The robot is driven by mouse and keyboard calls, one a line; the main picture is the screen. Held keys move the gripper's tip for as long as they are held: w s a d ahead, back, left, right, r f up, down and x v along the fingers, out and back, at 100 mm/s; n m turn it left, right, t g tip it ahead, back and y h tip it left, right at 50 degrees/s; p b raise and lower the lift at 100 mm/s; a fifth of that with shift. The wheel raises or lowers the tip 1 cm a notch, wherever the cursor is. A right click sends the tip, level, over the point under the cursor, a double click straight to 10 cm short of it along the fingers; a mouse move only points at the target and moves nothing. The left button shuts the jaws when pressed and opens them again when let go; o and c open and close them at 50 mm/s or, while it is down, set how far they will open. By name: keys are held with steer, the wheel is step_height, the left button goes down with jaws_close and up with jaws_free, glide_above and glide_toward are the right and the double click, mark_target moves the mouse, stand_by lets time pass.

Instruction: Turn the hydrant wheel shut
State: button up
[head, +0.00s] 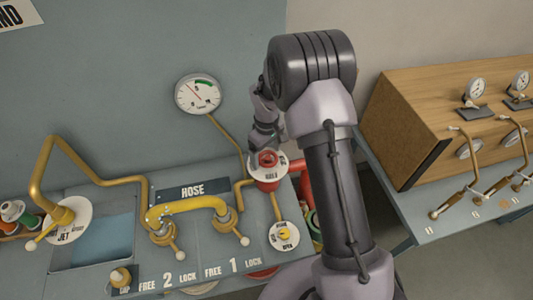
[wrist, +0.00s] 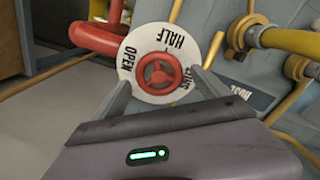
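The hydrant wheel is a small red spoked handwheel (wrist: 160,72) in the middle of a round white plate (wrist: 188,32) marked OPEN, HALF and a partly covered third word. In the wrist view, my gripper (wrist: 160,84) has its two fingers spread wide over the plate, one to each side of the wheel. Gaps show between the fingers and the wheel rim. In the head view, my gripper (head: 264,142) is above the red hydrant (head: 267,177) and hides part of its wheel and plate.
A yellow hose pipe (head: 190,208) and LOCK levers are left of the hydrant. A pressure gauge (head: 198,93) is on the wall. A small white dial (head: 284,235) sits below the hydrant. A wooden cabinet (head: 430,105) stands on the right bench. A red pipe (wrist: 92,38) runs beside the plate.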

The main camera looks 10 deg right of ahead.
mark_target(266, 156)
step_height(266, 156, up, 17)
steer(key=p, duration=0.2)
steer(key=shift+r, duration=0.2)
stand_by(0.4)
